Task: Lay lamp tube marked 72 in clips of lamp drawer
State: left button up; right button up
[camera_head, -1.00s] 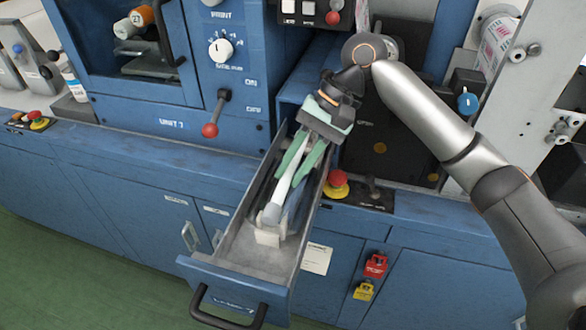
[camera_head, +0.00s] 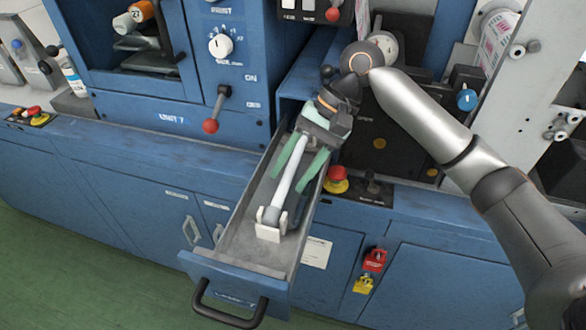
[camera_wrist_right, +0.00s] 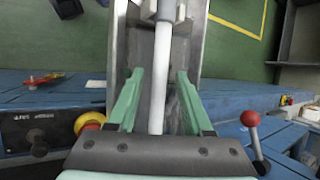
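The lamp tube (camera_head: 288,178) is a slim white rod lying lengthwise inside the open lamp drawer (camera_head: 250,243). Its near grey end sits between the prongs of a white clip (camera_head: 268,232). The tube also shows in the right wrist view (camera_wrist_right: 158,90). Its far end is hidden under my right gripper, and no 72 can be read. My right gripper (camera_head: 290,183) reaches down into the drawer from the back. Its green fingers are spread, one on each side of the tube, with gaps visible in the right wrist view (camera_wrist_right: 160,74). My left gripper is not in view.
The drawer's side walls stand close to the fingers. A red knob (camera_head: 337,174) on a yellow base is just right of the drawer. A red-tipped lever (camera_head: 211,127) is to its left. The drawer handle (camera_head: 228,306) juts out in front, over green floor.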

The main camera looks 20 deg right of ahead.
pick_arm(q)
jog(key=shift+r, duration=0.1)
pick_arm(e)
jog(key=shift+o, duration=0.4)
jog(key=shift+d+r, duration=0.2)
jog(key=shift+r, duration=0.15)
pick_arm(q)
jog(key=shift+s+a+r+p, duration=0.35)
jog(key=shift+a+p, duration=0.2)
jog(key=shift+p, duration=0.35)
pick_arm(e)
jog(key=v, duration=1.1)
jog(key=shift+d+r, duration=0.2)
jog(key=shift+r, duration=0.05)
